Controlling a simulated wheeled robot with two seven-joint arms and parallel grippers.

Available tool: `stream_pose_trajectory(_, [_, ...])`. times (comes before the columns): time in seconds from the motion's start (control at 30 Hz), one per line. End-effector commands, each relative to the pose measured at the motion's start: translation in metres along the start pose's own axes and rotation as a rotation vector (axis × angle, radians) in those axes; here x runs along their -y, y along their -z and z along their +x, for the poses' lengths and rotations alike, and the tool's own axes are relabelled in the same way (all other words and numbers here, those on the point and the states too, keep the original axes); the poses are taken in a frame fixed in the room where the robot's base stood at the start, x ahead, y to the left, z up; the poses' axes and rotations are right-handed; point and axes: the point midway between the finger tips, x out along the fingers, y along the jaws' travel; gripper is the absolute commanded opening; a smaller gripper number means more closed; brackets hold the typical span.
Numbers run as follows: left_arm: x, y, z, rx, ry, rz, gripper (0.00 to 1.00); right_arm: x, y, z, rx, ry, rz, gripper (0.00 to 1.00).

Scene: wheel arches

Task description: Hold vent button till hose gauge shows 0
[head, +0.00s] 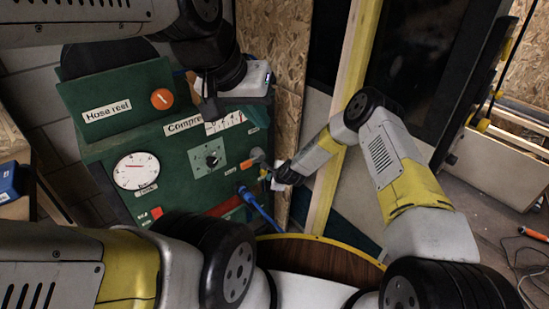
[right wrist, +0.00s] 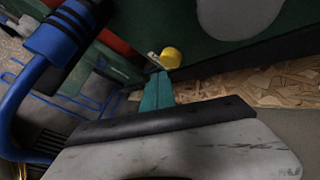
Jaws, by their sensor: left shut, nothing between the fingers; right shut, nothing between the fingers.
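A green panel (head: 180,145) carries a round white gauge (head: 138,171) with a red needle; the small label below it is too small to read. A second white scale (head: 226,122) is partly behind my left gripper (head: 210,106), which is shut and empty in front of the panel's upper part. My right gripper (head: 273,168) is shut and empty at the panel's right edge, beside an orange part (head: 246,164). In the right wrist view its teal fingers (right wrist: 157,92) point toward a yellow round button-like part (right wrist: 172,57). I cannot tell whether they touch. No readable vent label shows.
A "Hose reel" label (head: 107,111) and orange knob (head: 161,99) are on the panel's upper left. A dark knob (head: 211,158) sits mid-panel. A blue hose (head: 258,207) hangs below my right gripper. A wooden post (head: 345,110) stands right of the panel.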

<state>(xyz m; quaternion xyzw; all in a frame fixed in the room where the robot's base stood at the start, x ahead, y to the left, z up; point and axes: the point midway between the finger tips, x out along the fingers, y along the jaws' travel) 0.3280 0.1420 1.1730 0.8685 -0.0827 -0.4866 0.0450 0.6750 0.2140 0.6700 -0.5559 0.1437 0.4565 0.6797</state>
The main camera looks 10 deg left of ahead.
Motion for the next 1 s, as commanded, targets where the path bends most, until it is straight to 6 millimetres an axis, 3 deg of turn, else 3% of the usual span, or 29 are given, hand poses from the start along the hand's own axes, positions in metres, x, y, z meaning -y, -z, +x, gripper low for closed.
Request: stream_pose_trajectory(1.0, [0.0, 0.0, 0.0, 0.0, 0.0, 0.0, 0.0, 0.0048, -0.005, 0.0064, 0.0, 0.0, 0.0, 0.0])
